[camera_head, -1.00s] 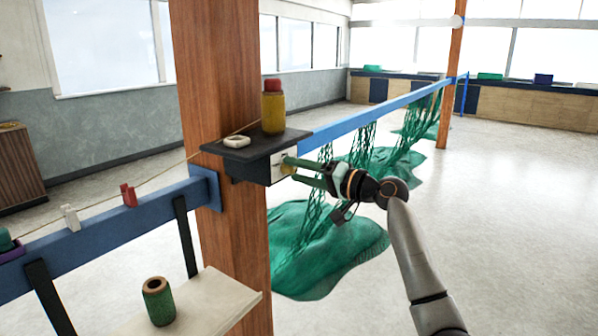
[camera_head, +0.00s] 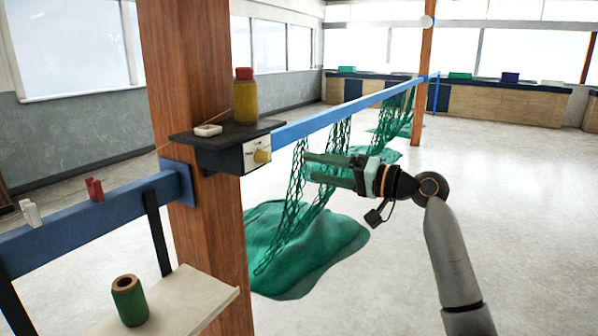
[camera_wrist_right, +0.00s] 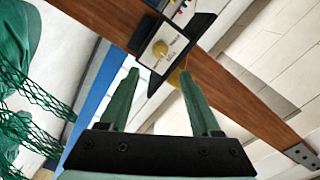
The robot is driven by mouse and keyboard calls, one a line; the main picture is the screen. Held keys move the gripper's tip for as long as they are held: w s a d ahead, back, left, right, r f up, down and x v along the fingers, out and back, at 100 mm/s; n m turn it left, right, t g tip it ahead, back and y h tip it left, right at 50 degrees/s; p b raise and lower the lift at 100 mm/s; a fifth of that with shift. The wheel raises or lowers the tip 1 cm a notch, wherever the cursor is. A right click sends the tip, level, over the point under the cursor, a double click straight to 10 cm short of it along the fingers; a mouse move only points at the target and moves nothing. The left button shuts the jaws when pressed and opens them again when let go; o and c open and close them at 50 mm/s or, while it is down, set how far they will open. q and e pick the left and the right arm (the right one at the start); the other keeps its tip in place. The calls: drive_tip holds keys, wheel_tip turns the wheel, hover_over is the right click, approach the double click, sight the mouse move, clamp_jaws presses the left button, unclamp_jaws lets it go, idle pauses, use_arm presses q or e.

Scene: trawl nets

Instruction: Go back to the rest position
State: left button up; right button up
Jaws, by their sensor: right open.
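My right gripper (camera_head: 306,169) is open and empty, its green fingers pointing left in the head view. It is just right of a small control box (camera_head: 257,154) with a yellow knob (camera_head: 262,156), and apart from it. In the right wrist view the two fingers (camera_wrist_right: 158,80) are spread, with the box's white face (camera_wrist_right: 160,46) and knob beyond their tips. My left gripper is not in view.
The box hangs under a dark shelf (camera_head: 205,142) on a wooden post (camera_head: 190,60), with a yellow bottle (camera_head: 245,100) on the shelf. Green nets (camera_head: 300,245) hang from a blue beam (camera_head: 340,115). A green spool (camera_head: 129,300) stands on a pale shelf (camera_head: 190,305). Open floor lies right.

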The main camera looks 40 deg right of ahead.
drive_tip(key=shift+s+d, duration=0.2)
drive_tip(key=shift+s, duration=0.3)
drive_tip(key=w+a+f+g+h, duration=0.1)
drive_tip(key=a+f, duration=0.1)
drive_tip(key=f, duration=0.7)
drive_tip(key=w+a+f+g+h, duration=0.1)
drive_tip(key=w+f+h, duration=0.1)
drive_tip(key=f, duration=0.7)
drive_tip(key=s+a+f+n+g+h, duration=0.1)
drive_tip(key=s+a+f, duration=0.2)
drive_tip(key=f, duration=0.6)
drive_tip(key=s+a+f+n+g+h, duration=0.1)
drive_tip(key=s+a+f+n+g, duration=0.15)
drive_tip(key=f, duration=0.55)
drive_tip(key=s+a+f+n+g+p, duration=0.1)
drive_tip(key=s+a+f+n, duration=0.5)
drive_tip(key=s+a+f, duration=1)
drive_tip(key=s+a, duration=0.2)
drive_tip(key=s, duration=0.2)
drive_tip(key=shift+a+g+y, duration=0.3)
drive_tip(key=shift+a+g, duration=0.05)
